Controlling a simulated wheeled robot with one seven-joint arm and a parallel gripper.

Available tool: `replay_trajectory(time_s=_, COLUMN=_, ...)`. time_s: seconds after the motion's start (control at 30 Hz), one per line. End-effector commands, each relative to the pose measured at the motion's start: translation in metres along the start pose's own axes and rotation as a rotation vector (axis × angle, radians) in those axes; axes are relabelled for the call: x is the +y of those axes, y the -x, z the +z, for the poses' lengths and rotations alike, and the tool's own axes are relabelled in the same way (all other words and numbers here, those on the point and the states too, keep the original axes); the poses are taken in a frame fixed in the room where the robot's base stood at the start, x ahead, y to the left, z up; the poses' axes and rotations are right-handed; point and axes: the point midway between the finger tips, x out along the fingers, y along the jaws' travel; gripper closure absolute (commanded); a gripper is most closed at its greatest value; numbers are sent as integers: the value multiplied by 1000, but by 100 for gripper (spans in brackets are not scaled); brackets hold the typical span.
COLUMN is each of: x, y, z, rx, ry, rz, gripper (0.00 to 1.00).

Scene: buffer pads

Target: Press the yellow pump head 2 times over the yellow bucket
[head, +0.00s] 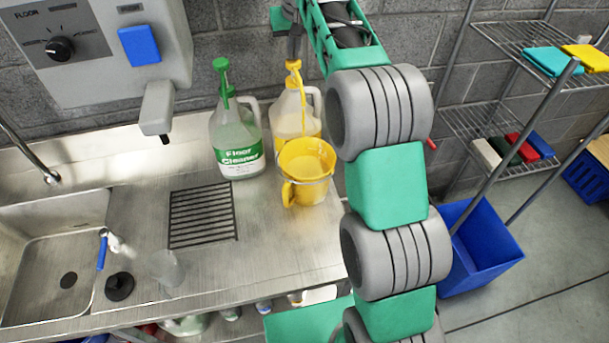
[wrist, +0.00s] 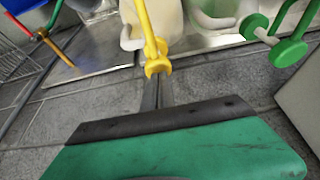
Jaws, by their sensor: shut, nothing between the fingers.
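The yellow pump head (head: 293,65) tops a clear jug (head: 290,118) on the steel counter, and its spout points down toward the yellow bucket (head: 306,160). The bucket stands upright just in front of the jug. My gripper (head: 294,52) is shut and empty, pointing down right above the pump head. In the wrist view the fingertips (wrist: 157,80) meet the top of the yellow pump head (wrist: 158,66). I cannot tell whether they touch or press it.
A floor cleaner jug (head: 237,140) with a green pump (head: 222,75) stands close on the left. A grey wall dispenser (head: 110,50) is farther left, above the sink (head: 50,250). A wire shelf (head: 500,130) and a blue bin (head: 480,245) are on the right.

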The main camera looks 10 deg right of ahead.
Motion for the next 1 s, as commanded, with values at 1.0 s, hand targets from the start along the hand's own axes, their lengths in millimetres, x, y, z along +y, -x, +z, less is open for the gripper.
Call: replay_trajectory(time_s=1.0, x=0, y=30, z=-12, rx=-6, ry=0, rz=0, gripper=100)
